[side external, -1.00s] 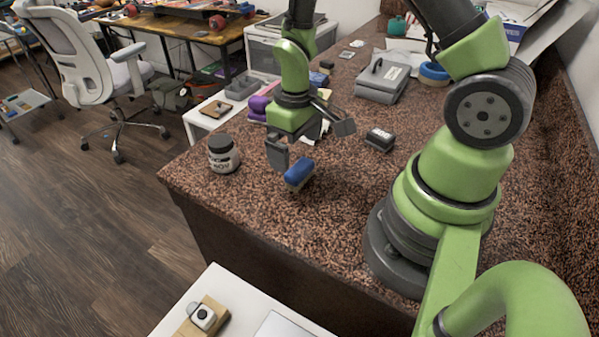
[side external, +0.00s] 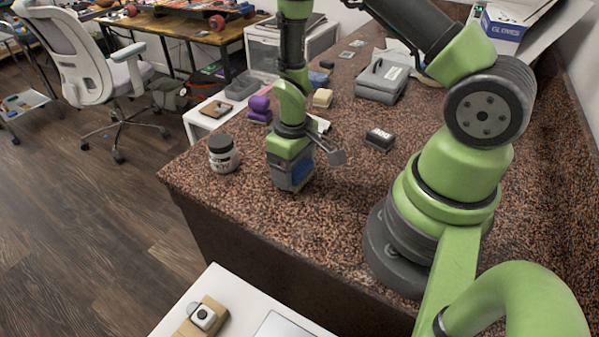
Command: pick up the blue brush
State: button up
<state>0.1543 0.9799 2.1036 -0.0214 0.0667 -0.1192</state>
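The blue brush (side external: 301,171) is on the speckled brown counter, near its front edge. Only part of its blue body shows, because my gripper is down over it. My gripper (side external: 291,182) points straight down, with its grey fingers around the brush at counter height. I cannot tell whether the fingers press on the brush or stand a little apart from it. The underside of the brush is hidden.
A dark-lidded jar (side external: 223,154) stands left of my gripper. A black block (side external: 379,139) lies to the right. Purple (side external: 259,110) and tan (side external: 322,98) blocks and a grey case (side external: 382,80) lie farther back. The counter's front edge is close.

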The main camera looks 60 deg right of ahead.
jog(key=c, duration=0.4)
jog(key=shift+r, duration=0.1)
